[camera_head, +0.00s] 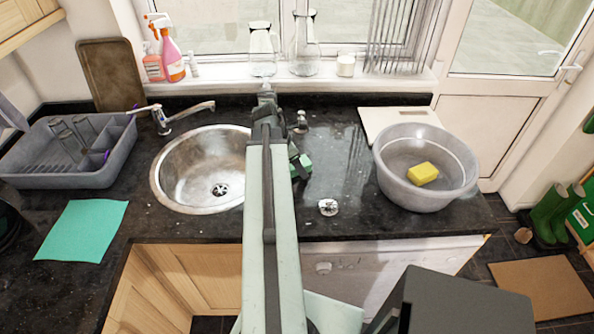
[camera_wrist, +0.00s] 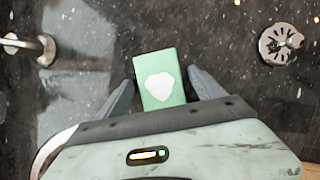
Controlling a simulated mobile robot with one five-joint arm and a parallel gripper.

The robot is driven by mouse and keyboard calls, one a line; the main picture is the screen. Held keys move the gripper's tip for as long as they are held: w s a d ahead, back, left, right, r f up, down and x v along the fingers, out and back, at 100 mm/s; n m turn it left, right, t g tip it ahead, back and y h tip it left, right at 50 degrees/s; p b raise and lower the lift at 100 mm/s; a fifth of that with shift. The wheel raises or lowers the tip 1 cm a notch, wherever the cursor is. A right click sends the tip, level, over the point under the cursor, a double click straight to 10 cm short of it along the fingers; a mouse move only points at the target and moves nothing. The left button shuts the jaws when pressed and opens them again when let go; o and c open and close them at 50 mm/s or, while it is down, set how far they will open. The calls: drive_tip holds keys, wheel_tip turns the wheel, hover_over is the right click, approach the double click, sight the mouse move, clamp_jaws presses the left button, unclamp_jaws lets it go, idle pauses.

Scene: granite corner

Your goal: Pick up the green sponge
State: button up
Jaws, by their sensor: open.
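The green sponge (camera_wrist: 160,66) lies on the dark worktop in the wrist view, a green block with a pale patch on its top. My gripper (camera_wrist: 158,90) is open, with one finger on each side of the sponge's near part. I cannot tell whether either finger touches it. In the head view the green sponge (camera_head: 301,163) shows just right of my arm, which partly hides it.
The metal sink (camera_head: 175,180) is left of the sponge. A metal strainer (camera_head: 328,207) lies on the worktop to the right. The grey basin (camera_head: 395,195) holds a yellow sponge (camera_head: 423,173). Bottles and glass jugs stand on the windowsill behind.

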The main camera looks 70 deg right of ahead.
drive_tip(key=shift+r, duration=0.1)
drive_tip(key=c, duration=1.6)
drive_tip(key=shift+o, duration=0.2)
wheel_tip(320, 180, up, 10)
drive_tip(key=p, duration=1)
